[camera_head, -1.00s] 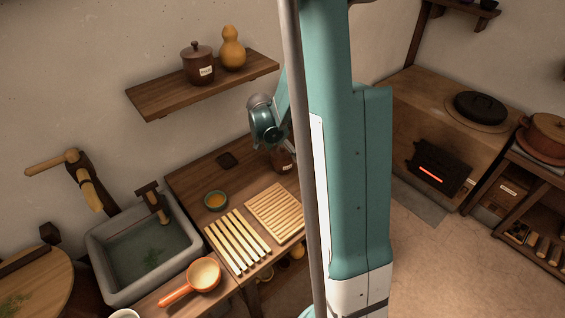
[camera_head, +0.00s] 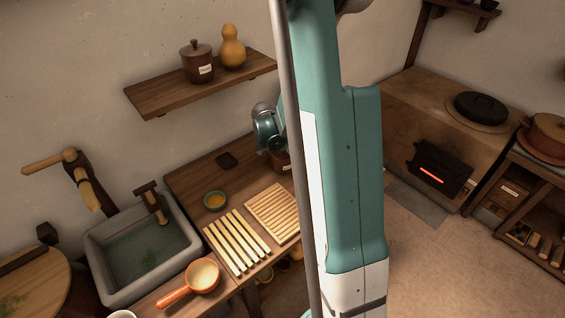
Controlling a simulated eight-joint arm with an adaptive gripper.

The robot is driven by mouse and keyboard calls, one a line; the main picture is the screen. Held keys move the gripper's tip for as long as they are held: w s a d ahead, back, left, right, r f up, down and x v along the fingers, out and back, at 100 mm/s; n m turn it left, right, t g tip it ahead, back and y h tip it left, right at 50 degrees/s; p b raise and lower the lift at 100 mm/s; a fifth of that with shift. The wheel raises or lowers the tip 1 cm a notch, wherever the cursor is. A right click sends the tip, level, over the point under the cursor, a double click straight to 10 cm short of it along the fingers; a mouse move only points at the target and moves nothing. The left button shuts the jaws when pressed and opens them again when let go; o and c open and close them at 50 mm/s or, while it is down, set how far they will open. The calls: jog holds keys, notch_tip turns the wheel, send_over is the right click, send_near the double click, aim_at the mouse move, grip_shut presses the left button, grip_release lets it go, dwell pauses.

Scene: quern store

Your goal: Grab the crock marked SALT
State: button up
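A brown lidded crock (camera_head: 196,64) with a pale label stands upright on the wall shelf; the lettering is too small to read surely. A second brown vessel (camera_head: 283,163) stands on the counter beside my arm. My gripper (camera_head: 276,146) points down at the back of the counter, directly over or at this second vessel. My arm and a grey pole cover much of it. The fingers are too small and hidden to show whether they are open, or whether they touch the vessel.
The shelf (camera_head: 160,98) also holds an orange gourd (camera_head: 231,48). On the counter are a green-rimmed bowl (camera_head: 215,200), a slatted rack (camera_head: 236,247), a ridged board (camera_head: 272,212) and an orange-handled pan (camera_head: 202,276). A stone sink (camera_head: 103,268) is left, a stove (camera_head: 400,100) right.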

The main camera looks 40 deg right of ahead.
jog(key=c, duration=1.4)
jog(key=shift+r, duration=0.2)
jog(key=shift+r+p, duration=1.15)
jog(key=shift+r, duration=3.7)
